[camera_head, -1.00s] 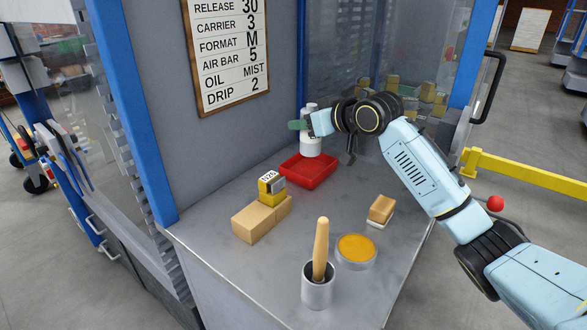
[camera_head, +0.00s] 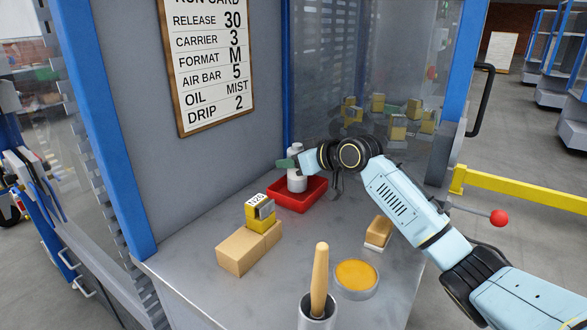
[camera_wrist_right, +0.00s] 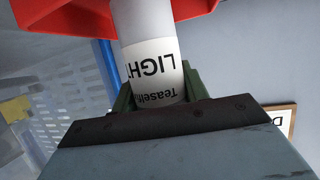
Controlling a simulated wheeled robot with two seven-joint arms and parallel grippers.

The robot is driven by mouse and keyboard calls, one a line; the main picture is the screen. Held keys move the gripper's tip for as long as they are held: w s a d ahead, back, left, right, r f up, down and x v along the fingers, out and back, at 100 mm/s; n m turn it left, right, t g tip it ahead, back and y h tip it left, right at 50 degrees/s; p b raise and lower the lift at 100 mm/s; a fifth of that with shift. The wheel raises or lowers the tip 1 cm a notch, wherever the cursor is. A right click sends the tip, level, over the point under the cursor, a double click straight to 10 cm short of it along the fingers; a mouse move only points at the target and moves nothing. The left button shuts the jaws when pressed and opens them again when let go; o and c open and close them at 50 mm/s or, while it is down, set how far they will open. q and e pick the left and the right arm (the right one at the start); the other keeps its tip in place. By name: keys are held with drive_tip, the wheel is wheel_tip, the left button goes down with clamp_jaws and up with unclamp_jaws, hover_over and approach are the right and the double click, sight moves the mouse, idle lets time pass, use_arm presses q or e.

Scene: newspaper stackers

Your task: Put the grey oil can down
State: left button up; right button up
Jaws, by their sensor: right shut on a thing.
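The oil can (camera_head: 297,182) is pale grey-white and upright, at the red tray (camera_head: 316,192) on the metal bench. My right gripper (camera_head: 294,164) is shut around the can's body. The can's lower end is within the tray's outline, and I cannot tell whether it touches the tray floor. In the right wrist view the can (camera_wrist_right: 148,50) shows a label reading "LIGHT" between the green-grey fingers (camera_wrist_right: 158,90), with the red tray (camera_wrist_right: 75,18) beyond it. My left gripper is not in view.
Cardboard-coloured blocks (camera_head: 240,250) with a yellow counter (camera_head: 260,214) stand left of centre. A tan block (camera_head: 378,231), an orange-filled round tin (camera_head: 356,275) and a cup with a wooden handle (camera_head: 319,280) stand nearer. A grey panel with a run card (camera_head: 208,60) borders the bench.

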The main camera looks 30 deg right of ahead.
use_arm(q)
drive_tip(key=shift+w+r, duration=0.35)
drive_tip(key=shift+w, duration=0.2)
use_arm(e)
drive_tip(key=shift+f, duration=0.8)
drive_tip(key=shift+f, duration=0.15)
drive_tip(key=o, duration=1)
drive_tip(key=shift+s+d+r, duration=0.1)
drive_tip(key=shift+s+r, duration=0.05)
drive_tip(key=shift+r, duration=0.1)
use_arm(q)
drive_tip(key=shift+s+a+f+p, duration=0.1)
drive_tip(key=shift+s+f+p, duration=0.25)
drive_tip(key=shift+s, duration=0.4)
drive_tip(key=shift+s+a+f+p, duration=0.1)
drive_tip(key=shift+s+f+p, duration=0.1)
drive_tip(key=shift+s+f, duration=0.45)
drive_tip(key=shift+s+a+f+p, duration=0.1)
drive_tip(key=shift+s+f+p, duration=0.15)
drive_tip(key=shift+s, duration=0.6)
use_arm(e)
drive_tip(key=v, duration=1.1)
drive_tip(key=shift+s, duration=0.25)
drive_tip(key=shift+d+r, duration=0.1)
